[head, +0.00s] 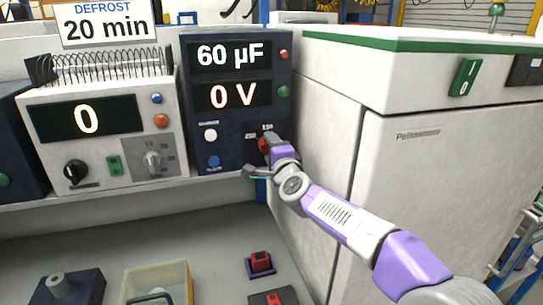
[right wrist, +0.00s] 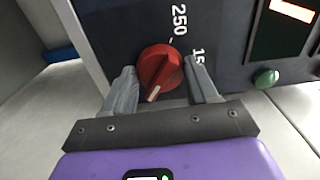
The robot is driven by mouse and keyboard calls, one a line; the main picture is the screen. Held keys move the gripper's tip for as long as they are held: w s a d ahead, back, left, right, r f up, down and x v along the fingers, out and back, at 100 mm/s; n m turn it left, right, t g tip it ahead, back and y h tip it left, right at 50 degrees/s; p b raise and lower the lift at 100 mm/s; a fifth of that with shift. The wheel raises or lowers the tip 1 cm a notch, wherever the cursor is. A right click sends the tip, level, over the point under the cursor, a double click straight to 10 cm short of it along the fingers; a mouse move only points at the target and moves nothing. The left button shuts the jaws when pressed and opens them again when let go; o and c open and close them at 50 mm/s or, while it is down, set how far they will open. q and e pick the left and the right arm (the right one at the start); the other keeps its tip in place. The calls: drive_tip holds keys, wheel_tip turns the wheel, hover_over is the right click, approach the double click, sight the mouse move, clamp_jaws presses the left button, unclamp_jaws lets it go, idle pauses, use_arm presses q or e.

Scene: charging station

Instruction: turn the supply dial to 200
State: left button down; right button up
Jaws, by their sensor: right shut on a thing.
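The supply dial is a red knob (head: 264,145) low on the right of a dark unit (head: 230,130), with 150 and 250 printed by it. In the right wrist view the red dial (right wrist: 160,66) sits between my two grey fingers, and my right gripper (right wrist: 160,74) is shut on it. The white pointer mark on the dial points down and slightly left in that view, toward my gripper's palm. In the head view my right gripper (head: 262,165) partly covers the dial and its scale. The unit's displays (head: 233,95) read 60 µF and 0 V. My left gripper is not in view.
A defrost unit (head: 100,130) showing 0, with a coil on top, stands left of the dark unit. A white cabinet (head: 440,160) is close on the right. Below are a yellowish tray (head: 128,300), a dark block (head: 85,288) and small red-topped parts (head: 260,262).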

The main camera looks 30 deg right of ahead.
drive_tip(key=shift+m+b, duration=0.7)
drive_tip(key=shift+m, duration=1.2)
drive_tip(key=o, duration=1.1)
drive_tip(key=shift+c, duration=0.2)
drive_tip(key=v, duration=0.7)
drive_tip(key=shift+s, duration=0.3)
drive_tip(key=shift+a, duration=0.1)
